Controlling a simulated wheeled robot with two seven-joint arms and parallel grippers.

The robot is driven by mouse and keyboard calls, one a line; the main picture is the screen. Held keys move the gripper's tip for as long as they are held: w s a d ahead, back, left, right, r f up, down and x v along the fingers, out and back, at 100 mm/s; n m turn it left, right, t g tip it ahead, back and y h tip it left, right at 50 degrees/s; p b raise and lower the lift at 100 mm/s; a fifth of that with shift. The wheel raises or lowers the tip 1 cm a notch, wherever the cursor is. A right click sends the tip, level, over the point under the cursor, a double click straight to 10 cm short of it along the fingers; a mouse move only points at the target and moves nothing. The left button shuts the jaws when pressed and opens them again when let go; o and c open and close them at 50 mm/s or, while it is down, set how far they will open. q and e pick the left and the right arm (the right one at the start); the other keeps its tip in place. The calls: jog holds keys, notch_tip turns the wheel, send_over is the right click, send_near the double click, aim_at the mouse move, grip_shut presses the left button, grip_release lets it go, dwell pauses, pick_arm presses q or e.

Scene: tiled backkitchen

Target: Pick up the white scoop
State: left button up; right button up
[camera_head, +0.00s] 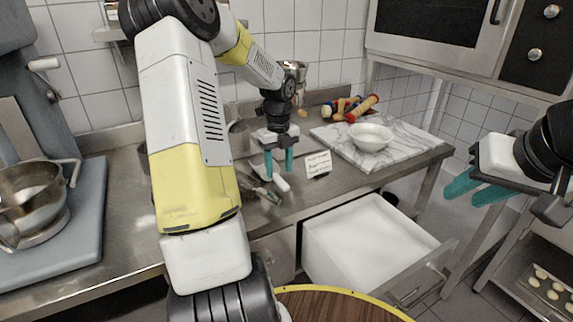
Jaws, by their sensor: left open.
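A small white piece (281,184), which looks like part of the white scoop, lies on the steel counter among metal utensils. Its full shape is hard to make out. My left gripper (279,170) points down with its teal fingers apart, just above and around this white piece. I cannot tell whether the fingers touch it. My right gripper (462,196) is at the right, away from the counter, with its teal fingers apart and nothing between them.
A small sign (318,165) stands right of the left gripper. A white bowl (371,137) sits on a marble board (345,150); colourful rolling pins (362,108) lie behind. An open drawer (330,258) with white contents juts out below. A mixer bowl (30,195) stands at left.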

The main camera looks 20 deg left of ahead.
aim_at(279, 178)
pick_arm(q)
jog(key=f, duration=0.4)
jog(key=shift+s+f, duration=0.2)
jog(key=shift+s, duration=0.05)
jog(key=shift+c, duration=0.5)
grip_shut()
